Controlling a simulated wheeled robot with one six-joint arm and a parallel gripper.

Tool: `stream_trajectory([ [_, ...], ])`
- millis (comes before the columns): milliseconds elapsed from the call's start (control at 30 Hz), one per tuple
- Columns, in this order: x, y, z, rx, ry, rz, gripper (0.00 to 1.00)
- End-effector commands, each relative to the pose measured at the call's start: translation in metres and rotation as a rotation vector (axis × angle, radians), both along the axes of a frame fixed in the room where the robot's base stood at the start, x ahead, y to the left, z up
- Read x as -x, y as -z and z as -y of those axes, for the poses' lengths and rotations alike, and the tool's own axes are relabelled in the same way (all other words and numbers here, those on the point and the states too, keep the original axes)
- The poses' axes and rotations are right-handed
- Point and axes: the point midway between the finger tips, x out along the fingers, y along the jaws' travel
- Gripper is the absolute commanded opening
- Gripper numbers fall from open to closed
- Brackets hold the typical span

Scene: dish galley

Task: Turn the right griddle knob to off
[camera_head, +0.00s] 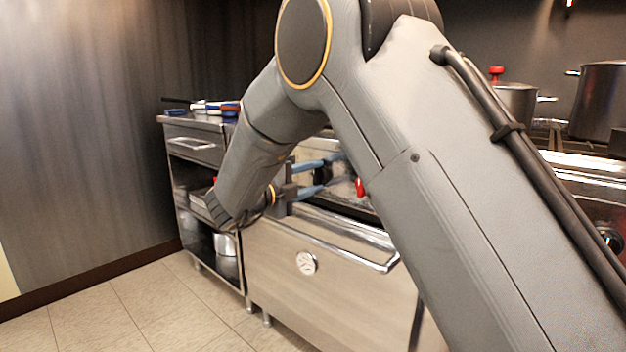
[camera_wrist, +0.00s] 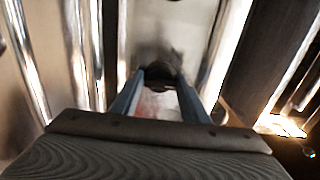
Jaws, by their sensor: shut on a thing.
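My gripper (camera_head: 334,173) reaches the front panel of the griddle, above the oven door. Its two blue fingers are apart, with a dark round knob between their tips. In the wrist view the fingers (camera_wrist: 160,84) close on this knob (camera_wrist: 158,73) from both sides. I take it for the right griddle knob; its pointer and setting cannot be made out. A red part (camera_head: 360,187) shows just right of the fingers in the head view. My arm hides much of the griddle and panel.
The oven door (camera_head: 330,290) with its long bar handle (camera_head: 345,248) lies below my gripper. An open-shelved counter (camera_head: 185,190) with utensils on top stands to the left. Pots (camera_head: 603,100) stand on the range at right. The tiled floor (camera_head: 110,315) in front is clear.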

Motion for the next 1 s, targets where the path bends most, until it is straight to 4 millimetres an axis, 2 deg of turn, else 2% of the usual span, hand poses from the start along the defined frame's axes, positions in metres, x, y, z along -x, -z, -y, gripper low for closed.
stream_trajectory([
  [467, 0.0004, 0.0012, 0.0007, -0.012, 0.002, 0.007, 0.19],
  [500, 0.0004, 0.0012, 0.0006, -0.012, 0.002, 0.007, 0.43],
  [600, 0.0003, 0.0011, 0.0005, -0.012, 0.001, 0.008, 0.59],
  [867, 0.0003, 0.0005, 0.0, -0.012, 0.0, 0.008, 0.59],
  [1000, 0.0067, -0.0002, -0.0054, -0.012, 0.0, 0.008, 0.59],
])
